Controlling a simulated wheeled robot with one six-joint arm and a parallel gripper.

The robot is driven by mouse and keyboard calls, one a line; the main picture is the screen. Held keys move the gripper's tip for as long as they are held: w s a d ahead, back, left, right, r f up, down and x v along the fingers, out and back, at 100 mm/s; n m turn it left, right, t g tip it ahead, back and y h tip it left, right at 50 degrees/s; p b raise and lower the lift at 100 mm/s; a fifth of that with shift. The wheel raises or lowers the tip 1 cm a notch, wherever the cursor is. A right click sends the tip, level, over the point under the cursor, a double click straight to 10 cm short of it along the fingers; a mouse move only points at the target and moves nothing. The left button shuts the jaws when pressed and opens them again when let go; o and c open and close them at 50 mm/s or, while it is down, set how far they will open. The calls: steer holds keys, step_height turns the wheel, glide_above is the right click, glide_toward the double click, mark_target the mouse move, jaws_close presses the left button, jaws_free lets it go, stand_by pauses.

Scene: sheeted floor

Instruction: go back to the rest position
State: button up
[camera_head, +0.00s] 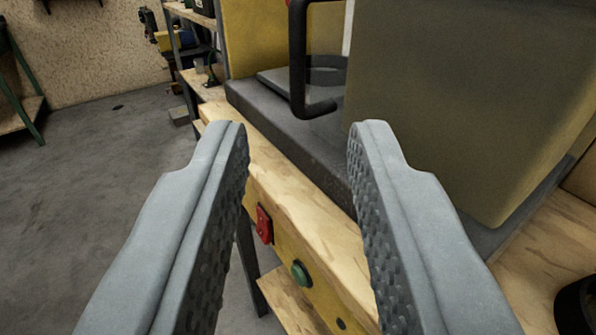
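My gripper (298,145) is open, its two grey ridged fingers spread wide apart in the middle of the view. Nothing is held between the fingers. The edge of a wooden workbench (300,205) shows in the gap, below and beyond the fingertips. I cannot tell whether the fingertips touch anything; they appear clear of the bench.
A large yellowish machine housing (460,110) with a black handle (298,60) sits on a dark base on the bench. The bench front has a red switch (264,225) and a green button (301,273). Shelving (185,45) stands behind. Grey floor (90,190) is open at left.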

steer(key=s+a+r, duration=0.2)
steer(key=s, duration=0.6)
steer(key=s+a+r, duration=0.2)
steer(key=s+a, duration=0.1)
steer(key=s, duration=0.5)
steer(key=s+a+r, duration=0.2)
steer(key=s+a, duration=0.1)
steer(key=s, duration=0.5)
steer(key=shift+s+g+h, duration=0.2)
steer(key=shift+g+h, duration=0.1)
